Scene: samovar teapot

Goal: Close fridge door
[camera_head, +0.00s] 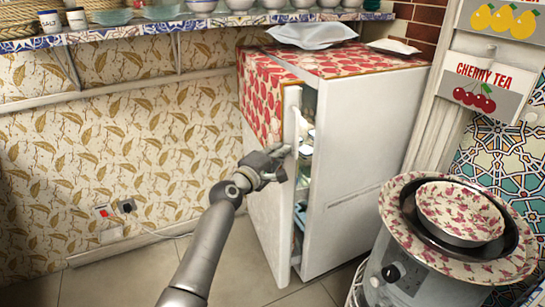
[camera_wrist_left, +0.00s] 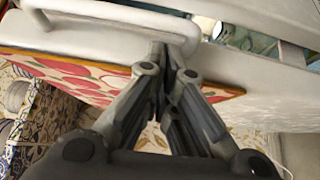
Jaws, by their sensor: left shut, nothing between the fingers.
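The fridge (camera_head: 362,150) is white with a red patterned top and stands against the wall. Its door (camera_head: 293,100) is ajar, with a narrow gap on its right side where shelves and contents show. A white handle (camera_head: 301,124) is on the door near its edge; it also shows at the upper left of the left wrist view (camera_wrist_left: 105,14). My left gripper (camera_head: 283,163) is shut and empty, at the door just below the handle. In the left wrist view its fingertips (camera_wrist_left: 168,52) are close to the white door surface; I cannot tell if they touch. My right gripper is not in view.
A stove-like stand (camera_head: 425,285) with a patterned plate and bowl (camera_head: 460,212) is at the right. A shelf with dishes (camera_head: 180,24) runs along the back wall. The floor left of the fridge is clear.

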